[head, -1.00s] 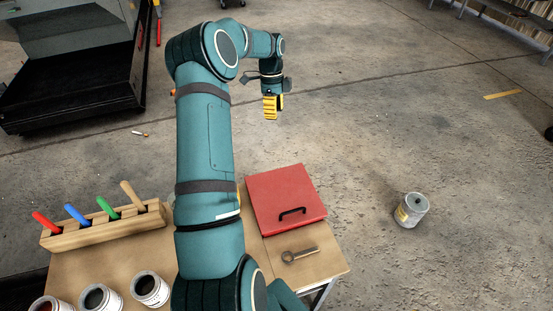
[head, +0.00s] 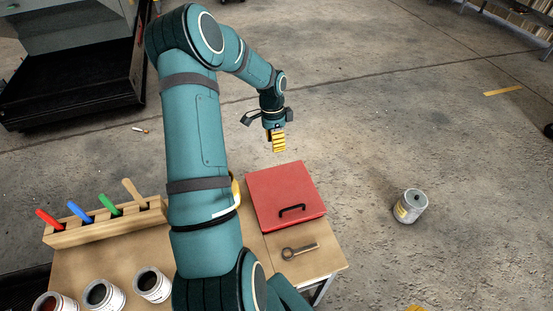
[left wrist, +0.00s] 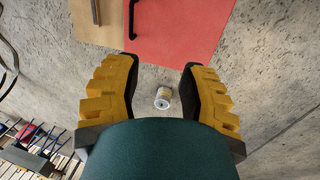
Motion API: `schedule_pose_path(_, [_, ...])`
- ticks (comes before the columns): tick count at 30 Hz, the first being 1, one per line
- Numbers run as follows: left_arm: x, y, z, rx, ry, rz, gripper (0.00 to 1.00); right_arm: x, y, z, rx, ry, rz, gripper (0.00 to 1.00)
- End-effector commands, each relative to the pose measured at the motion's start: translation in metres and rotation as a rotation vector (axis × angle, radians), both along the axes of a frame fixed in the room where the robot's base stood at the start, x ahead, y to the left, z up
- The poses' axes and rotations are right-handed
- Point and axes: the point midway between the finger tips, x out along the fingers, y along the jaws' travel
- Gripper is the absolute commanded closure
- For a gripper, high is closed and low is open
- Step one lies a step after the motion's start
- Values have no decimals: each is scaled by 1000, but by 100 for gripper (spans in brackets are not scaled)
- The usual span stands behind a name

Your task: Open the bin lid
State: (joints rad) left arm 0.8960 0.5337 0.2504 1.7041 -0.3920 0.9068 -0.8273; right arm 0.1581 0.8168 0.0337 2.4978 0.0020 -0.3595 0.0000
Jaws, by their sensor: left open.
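The red bin lid (head: 284,192) lies flat and closed at the right part of the table, with a black bar handle (head: 292,209) near its front edge. The lid (left wrist: 182,30) and handle (left wrist: 132,18) also show at the top of the left wrist view. My left gripper (head: 279,143) hangs in the air beyond the lid's far edge, apart from it. Its yellow fingers (left wrist: 160,63) are spread with nothing between them. A small yellow piece at the bottom edge of the head view looks like a tip of my right gripper (head: 415,308); the rest is out of frame.
A wrench (head: 299,251) lies in front of the lid. A wooden rack (head: 105,230) with coloured handles and several open cans (head: 152,285) stand at the left. A grey can (head: 410,206) stands on the floor at right. My left arm hides the table's middle.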

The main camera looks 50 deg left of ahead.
Motion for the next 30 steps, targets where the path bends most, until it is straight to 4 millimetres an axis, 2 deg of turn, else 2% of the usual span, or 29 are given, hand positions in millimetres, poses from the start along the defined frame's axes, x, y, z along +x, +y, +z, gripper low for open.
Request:
schedule_pose_path(1, [-1,-3,-11,-4,4,-1,59,0,0,0,0,0,0,53])
schedule_pose_path(6, [-4,-8,-41,-3,3,-2,59,0,0,0,0,0,0,53])
schedule_pose_path(12, [-5,-11,-64,-1,1,-1,59,0,0,1,0,0,0,53])
schedule_pose_path(24, [-6,-13,-71,0,0,-1,59,0,0,1,0,0,0,53])
schedule_pose_path(25, [-6,-13,-71,0,0,-1,56,0,0,1,0,0,0,53])
schedule_pose_path(27, [-6,-13,-71,0,0,-1,80,0,0,1,0,0,0,53])
schedule_pose_path(29, [-6,-13,-71,0,0,-1,100,0,0,1,0,0,0,53])
schedule_pose_path(30, [-6,-13,-71,0,0,-1,100,0,0,1,0,0,0,53])
